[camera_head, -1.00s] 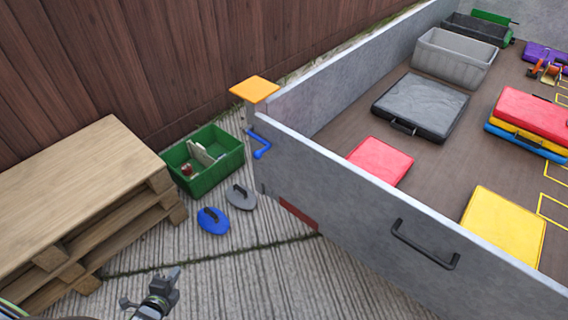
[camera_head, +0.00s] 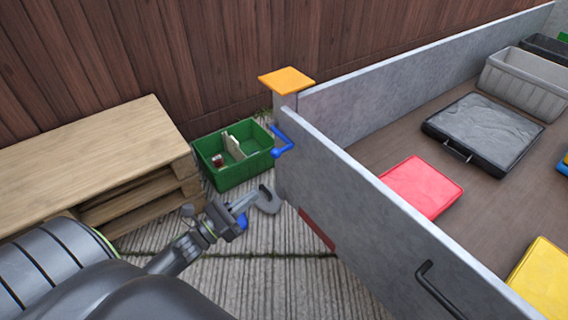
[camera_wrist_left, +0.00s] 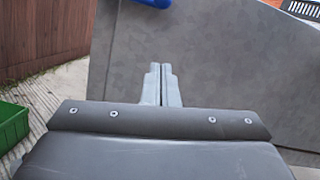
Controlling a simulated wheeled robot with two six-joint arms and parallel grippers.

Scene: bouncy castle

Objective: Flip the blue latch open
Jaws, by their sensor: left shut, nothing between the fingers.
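The blue latch (camera_head: 281,142) is a bent blue bar with a rounded end, mounted at the corner where the grey panel wall (camera_head: 345,205) meets the post with the orange cap (camera_head: 287,80). My left gripper (camera_head: 250,197) is shut and empty, below and to the left of the latch, apart from it. In the left wrist view the shut fingers (camera_wrist_left: 161,75) point at the grey panel, and a blue part, likely the latch, is cut off at the top edge (camera_wrist_left: 155,3). My right gripper is not in view.
A green crate (camera_head: 222,185) stands beside the post. A wooden pallet stack (camera_head: 95,160) is at the left. Red (camera_head: 421,185) and yellow (camera_head: 545,275) pads lie inside the panels.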

